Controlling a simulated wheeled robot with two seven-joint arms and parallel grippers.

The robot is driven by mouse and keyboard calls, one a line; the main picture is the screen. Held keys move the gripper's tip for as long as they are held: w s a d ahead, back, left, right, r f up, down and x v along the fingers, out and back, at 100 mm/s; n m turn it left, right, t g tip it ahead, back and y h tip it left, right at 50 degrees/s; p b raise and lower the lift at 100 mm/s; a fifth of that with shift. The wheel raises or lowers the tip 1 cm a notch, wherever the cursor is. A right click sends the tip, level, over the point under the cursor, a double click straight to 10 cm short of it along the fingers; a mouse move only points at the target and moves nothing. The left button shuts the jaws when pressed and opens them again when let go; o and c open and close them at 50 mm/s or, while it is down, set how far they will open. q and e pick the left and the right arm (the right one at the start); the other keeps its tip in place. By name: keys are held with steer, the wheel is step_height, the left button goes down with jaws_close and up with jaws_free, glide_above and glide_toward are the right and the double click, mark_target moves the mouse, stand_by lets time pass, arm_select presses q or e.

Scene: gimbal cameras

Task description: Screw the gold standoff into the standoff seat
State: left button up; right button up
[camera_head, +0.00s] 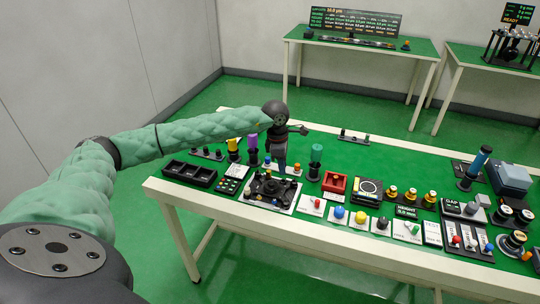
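My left arm reaches in from the left over the green-topped table. My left gripper (274,170) points down just above a black fixture (262,194) on a white base plate. Its fingertips are too small and dark to show whether they are open, shut or holding anything. I cannot make out the gold standoff or its seat with certainty; if they are at the fixture, the hand partly hides them. Several gold-coloured upright pieces (410,195) stand in a row right of the middle of the table. My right gripper is not in view.
A black compartment tray (189,174) is at the table's left. A red box (335,182), green-topped post (316,160) and button plates (360,216) crowd the area right of the fixture. A blue-handled tool (476,166) stands at the right. Two more tables are behind.

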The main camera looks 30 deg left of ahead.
mark_target(270, 171)
arm_select(q)
steer(key=shift+y, duration=0.9)
steer(key=a, duration=0.2)
steer(key=a+r, duration=0.1)
steer(key=a, duration=0.2)
steer(key=shift+w+r, duration=0.1)
steer(key=shift+r, duration=0.1)
steer(key=shift+f+p, duration=1.25)
steer(key=shift+f, duration=2.65)
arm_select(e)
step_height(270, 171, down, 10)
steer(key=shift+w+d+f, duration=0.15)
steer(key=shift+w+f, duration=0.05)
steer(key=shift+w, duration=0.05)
arm_select(q)
steer(key=c, duration=0.6)
steer(key=o, duration=0.6)
steer(key=shift+r, duration=0.1)
